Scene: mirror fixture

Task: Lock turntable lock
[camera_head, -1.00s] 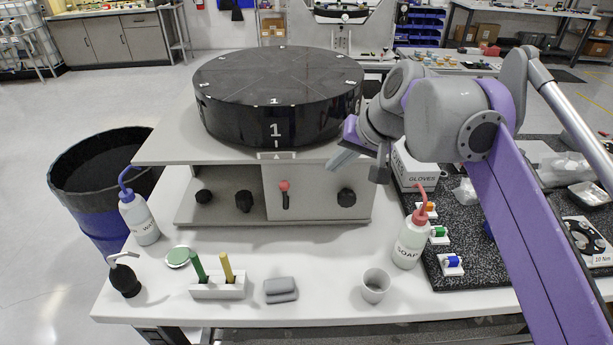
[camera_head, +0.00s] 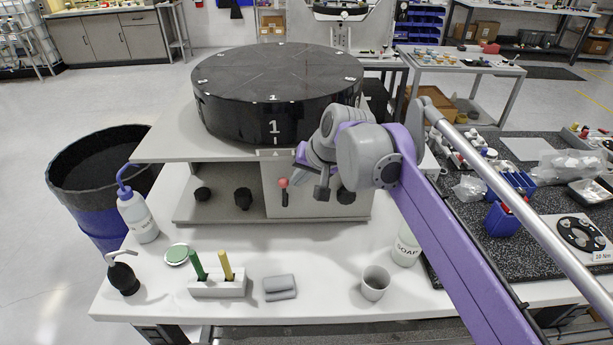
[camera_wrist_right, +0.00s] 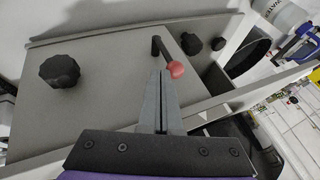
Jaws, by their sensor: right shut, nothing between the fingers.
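The turntable (camera_head: 277,95) is a large black disc marked 1, on a grey fixture. On the fixture's front panel is the lock lever (camera_head: 283,184), a dark handle with a red knob. In the right wrist view the red knob (camera_wrist_right: 176,69) sits beside the fingertips, with the dark stem behind it. My right gripper (camera_head: 294,176) is just right of the lever in the head view. Its fingers (camera_wrist_right: 160,76) are shut with nothing between them; whether they touch the knob I cannot tell. My left gripper is out of view.
Black knobs (camera_head: 243,198) flank the lever on the fixture front.

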